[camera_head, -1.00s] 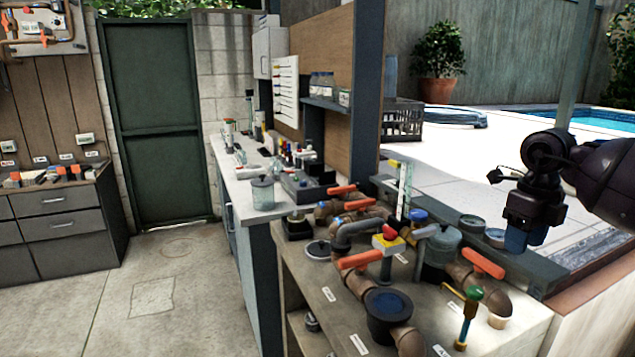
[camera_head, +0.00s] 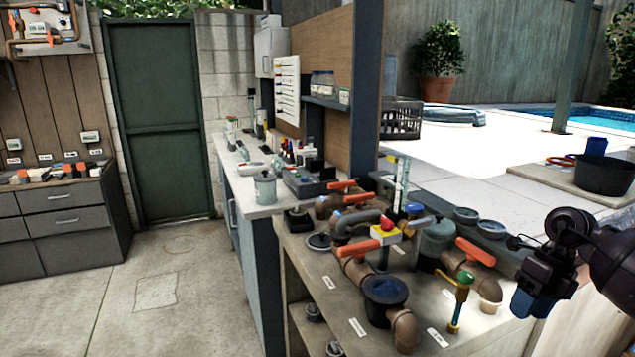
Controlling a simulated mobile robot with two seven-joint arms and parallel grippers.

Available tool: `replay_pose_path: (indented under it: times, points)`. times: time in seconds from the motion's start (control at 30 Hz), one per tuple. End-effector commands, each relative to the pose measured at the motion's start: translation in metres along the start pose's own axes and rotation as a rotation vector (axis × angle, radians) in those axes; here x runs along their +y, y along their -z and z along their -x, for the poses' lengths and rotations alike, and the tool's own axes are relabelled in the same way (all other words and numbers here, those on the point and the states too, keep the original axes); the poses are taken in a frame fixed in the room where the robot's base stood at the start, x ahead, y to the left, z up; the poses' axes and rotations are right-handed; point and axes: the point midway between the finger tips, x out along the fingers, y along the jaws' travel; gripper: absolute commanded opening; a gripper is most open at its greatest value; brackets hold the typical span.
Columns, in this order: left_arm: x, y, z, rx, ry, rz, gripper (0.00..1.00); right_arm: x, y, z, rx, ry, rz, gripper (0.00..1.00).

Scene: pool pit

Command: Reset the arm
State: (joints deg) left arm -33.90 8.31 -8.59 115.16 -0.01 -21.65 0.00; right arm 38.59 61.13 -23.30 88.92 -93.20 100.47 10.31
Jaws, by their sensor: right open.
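My right gripper (camera_head: 522,303) is at the right edge of the view, with its blue fingertips pointing down. It is open, and I see nothing between its fingers. It hangs beside the right end of the pipe bench (camera_head: 405,338), to the right of the brass valve with the green knob (camera_head: 462,281). Part of my right arm runs off the right edge. My left gripper is not in view.
Pipes with orange-handled valves (camera_head: 475,251) crowd the bench near the gripper. A grey canister (camera_head: 436,241) stands among them. A black tub (camera_head: 606,175) sits on a slab behind the arm. The concrete floor (camera_head: 180,300) at left is clear.

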Motion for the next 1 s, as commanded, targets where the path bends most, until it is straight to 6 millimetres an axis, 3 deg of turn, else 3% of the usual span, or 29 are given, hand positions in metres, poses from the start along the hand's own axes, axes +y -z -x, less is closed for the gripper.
replay_pose_path:
  times: [0.03,0.2,0.67,1.0]
  points:
    - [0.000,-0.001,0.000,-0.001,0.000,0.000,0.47,-0.008,0.009,-0.016,0.005,-0.039,-0.030,0.47]
    - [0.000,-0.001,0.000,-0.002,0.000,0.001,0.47,-0.033,0.041,-0.053,0.003,-0.149,-0.128,0.47]
    - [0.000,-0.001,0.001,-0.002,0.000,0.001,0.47,-0.080,0.115,-0.113,-0.013,-0.315,-0.338,0.47]
    - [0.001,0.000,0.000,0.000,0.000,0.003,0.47,-0.055,0.060,-0.087,-0.328,-0.547,-0.338,0.47]
